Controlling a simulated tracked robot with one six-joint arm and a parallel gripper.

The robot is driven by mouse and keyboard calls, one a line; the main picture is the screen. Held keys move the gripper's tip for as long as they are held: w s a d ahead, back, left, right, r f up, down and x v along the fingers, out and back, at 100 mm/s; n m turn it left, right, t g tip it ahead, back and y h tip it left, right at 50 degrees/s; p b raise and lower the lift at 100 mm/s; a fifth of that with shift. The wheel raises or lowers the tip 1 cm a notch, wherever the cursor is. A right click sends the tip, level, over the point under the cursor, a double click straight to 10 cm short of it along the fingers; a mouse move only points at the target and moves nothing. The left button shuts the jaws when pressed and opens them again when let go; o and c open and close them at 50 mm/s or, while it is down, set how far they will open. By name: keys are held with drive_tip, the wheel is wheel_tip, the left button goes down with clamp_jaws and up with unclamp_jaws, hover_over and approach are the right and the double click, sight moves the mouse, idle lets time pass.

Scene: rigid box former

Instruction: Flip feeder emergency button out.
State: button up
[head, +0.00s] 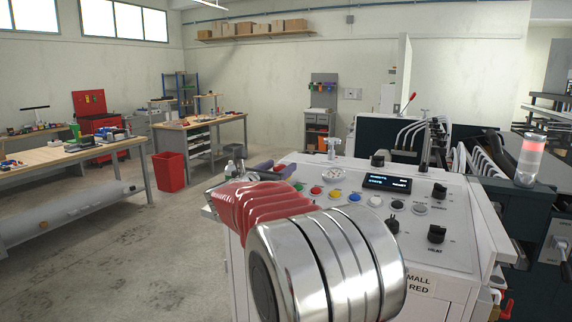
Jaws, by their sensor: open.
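The white control panel (450,213) stands in front of me with its sloping top facing up. A small red button (316,190) sits in a row of coloured buttons on it. I cannot tell whether this is the feeder emergency button, as labels are too small to read. My arm, with red bellows and a metal cylinder, crosses the panel's left part and hides what is behind it.
The panel also bears a dial gauge (333,174), a small display (387,183), black knobs (437,234) and a yellow button (335,195). A signal lamp (529,160) with a red top stands at the right. A red bin (169,171) and workbenches stand left, with open floor between.

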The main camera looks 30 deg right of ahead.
drive_tip(key=shift+x, duration=2.4)
drive_tip(key=shift+a, duration=0.1)
drive_tip(key=shift+c, duration=0.5)
clamp_jaws()
